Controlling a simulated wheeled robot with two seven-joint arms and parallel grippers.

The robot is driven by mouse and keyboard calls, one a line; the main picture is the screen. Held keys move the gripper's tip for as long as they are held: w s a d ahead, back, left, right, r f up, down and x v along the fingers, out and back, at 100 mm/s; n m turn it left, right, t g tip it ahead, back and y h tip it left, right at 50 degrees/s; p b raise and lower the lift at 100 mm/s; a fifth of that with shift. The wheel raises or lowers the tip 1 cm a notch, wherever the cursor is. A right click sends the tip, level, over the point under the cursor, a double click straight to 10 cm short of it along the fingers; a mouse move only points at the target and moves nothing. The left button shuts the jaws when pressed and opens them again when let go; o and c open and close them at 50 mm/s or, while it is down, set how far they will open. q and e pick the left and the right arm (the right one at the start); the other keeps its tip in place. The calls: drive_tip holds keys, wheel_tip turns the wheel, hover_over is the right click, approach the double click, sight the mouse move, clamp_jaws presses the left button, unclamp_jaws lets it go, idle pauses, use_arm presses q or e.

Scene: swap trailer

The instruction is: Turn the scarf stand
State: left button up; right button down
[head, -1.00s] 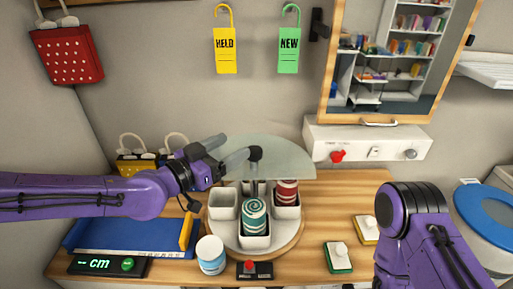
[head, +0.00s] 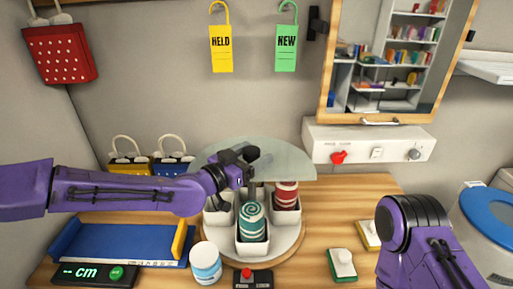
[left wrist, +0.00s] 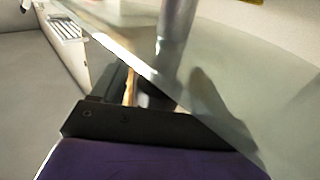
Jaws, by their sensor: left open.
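The scarf stand has a round wooden base (head: 297,243), white square cups (head: 219,219) and a clear glass disc (head: 290,160) on top. A teal-and-white rolled scarf (head: 252,223) is in the front cup. A red-and-white rolled scarf (head: 286,194) is in the right cup. The left cup's inside is partly hidden. My left gripper (head: 243,168) is open at the stand's middle, by the glass disc, and covers the post. In the left wrist view a grey post (left wrist: 176,35) stands close ahead of it. Whether they touch, I cannot tell. My right gripper is out of view.
A white jar (head: 205,263) and a box with a red button (head: 250,278) stand close in front of the stand. A blue tray (head: 130,245) lies left. Bags (head: 173,167) stand behind my left arm.

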use_arm(q)
drive_tip(key=shift+w+d, duration=0.5)
drive_tip(key=shift+w, duration=0.05)
drive_tip(key=shift+c, duration=0.4)
clamp_jaws()
